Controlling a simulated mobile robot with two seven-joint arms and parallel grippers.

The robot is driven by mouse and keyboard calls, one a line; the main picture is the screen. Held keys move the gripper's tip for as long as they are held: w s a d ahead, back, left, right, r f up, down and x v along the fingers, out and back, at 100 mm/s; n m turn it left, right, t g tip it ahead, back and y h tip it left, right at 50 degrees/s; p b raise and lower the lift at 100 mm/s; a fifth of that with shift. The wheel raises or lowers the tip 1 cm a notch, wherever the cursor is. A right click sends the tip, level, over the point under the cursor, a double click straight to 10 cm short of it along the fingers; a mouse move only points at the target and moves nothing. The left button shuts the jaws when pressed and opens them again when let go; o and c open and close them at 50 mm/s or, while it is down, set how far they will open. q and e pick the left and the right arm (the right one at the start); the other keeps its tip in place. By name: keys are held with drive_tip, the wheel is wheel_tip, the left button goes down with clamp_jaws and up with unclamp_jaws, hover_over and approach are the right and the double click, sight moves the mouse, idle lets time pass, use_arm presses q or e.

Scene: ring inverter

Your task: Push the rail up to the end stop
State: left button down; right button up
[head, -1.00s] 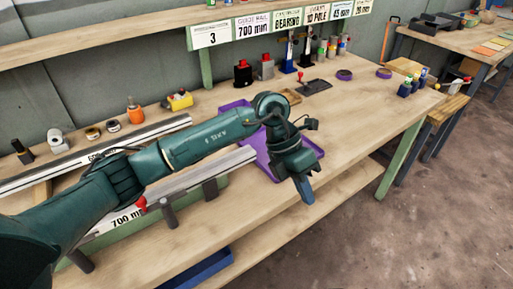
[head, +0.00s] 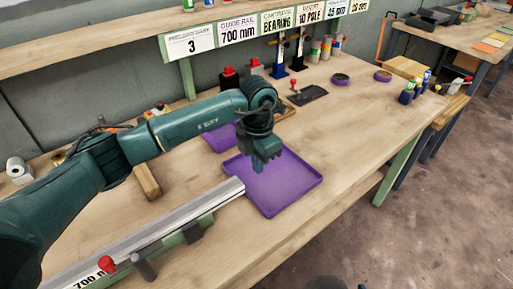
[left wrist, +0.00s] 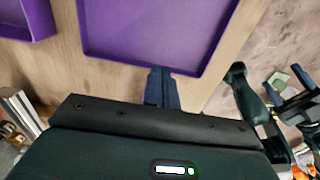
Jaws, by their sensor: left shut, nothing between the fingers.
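The silver guide rail (head: 165,228) lies on the bench in the head view. Its right end sits beside the near-left edge of a purple tray (head: 285,185). A red-knobbed part (head: 108,262) and dark blocks (head: 194,231) stand along its near side; I cannot tell which part is the end stop. My left gripper (head: 258,169) is shut and empty, pointing down over the tray, just beyond the rail's right end and apart from it. Its closed fingers (left wrist: 161,86) also show in the left wrist view, at the tray's edge.
A wooden block (head: 147,181) lies behind the rail, and a second purple tray (head: 222,139) lies behind my gripper. Small parts and a dark plate (head: 308,95) stand farther back. My left arm hides part of the bench's left side. The bench right of the tray is clear.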

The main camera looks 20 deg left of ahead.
sight(231, 183)
use_arm(q)
wheel_tip(231, 183, down, 4)
drive_tip(key=shift+r, duration=0.1)
drive_tip(key=shift+s+a+r+p, duration=0.2)
drive_tip(key=shift+s+a+p, duration=0.65)
drive_tip(key=shift+s, duration=0.15)
drive_tip(key=shift+s+a+f, duration=0.1)
drive_tip(key=shift+s+a, duration=0.3)
drive_tip(key=shift+s, duration=0.15)
drive_tip(key=shift+s+a, duration=1.25)
drive_tip(key=shift+s, duration=0.3)
drive_tip(key=shift+f, duration=0.1)
drive_tip(key=shift+w, duration=0.1)
